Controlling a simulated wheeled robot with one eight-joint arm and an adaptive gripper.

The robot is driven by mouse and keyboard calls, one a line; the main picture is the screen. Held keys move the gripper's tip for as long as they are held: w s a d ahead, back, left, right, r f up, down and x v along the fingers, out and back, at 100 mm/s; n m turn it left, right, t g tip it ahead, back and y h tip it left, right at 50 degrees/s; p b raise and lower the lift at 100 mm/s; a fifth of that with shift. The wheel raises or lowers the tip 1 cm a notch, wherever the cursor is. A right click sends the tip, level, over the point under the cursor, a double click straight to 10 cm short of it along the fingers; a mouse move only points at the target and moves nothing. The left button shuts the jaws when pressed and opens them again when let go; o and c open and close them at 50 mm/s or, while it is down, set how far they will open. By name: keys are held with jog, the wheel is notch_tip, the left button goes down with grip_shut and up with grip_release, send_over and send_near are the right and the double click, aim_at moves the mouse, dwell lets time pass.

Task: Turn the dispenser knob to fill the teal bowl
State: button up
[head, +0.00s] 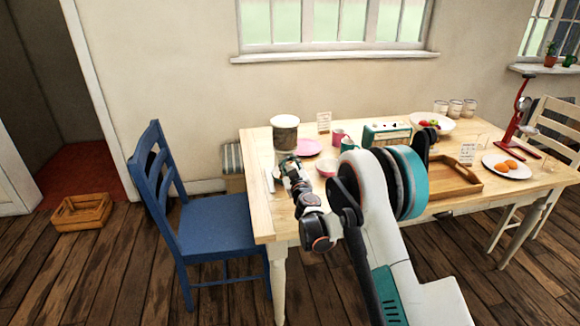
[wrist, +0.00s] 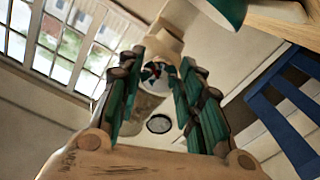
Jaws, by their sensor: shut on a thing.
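The dispenser (head: 285,136), a grey canister with a pale rim, stands at the table's back left in the head view. My gripper (head: 287,163) reaches up to its front and hides its lower part. In the wrist view the two dark green fingers of my gripper (wrist: 160,62) stand apart, closed on a pale piece that looks like the dispenser knob (wrist: 162,46). A teal curved surface, apparently the teal bowl (wrist: 227,9), is cut off at the top edge. Its contents cannot be seen. In the head view I cannot make the bowl out.
A pink plate (head: 308,147), mugs (head: 338,137) and a teal radio (head: 387,133) stand right of the dispenser. A wooden tray (head: 455,182) and a plate of orange fruit (head: 507,167) are farther right. A blue chair (head: 215,222) stands at the table's left end.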

jog(key=o, duration=1.1)
jog(key=shift+c, duration=0.2)
jog(key=shift+s, duration=0.1)
jog(key=v, duration=1.2)
jog(key=shift+r, duration=0.1)
dwell(0.5)
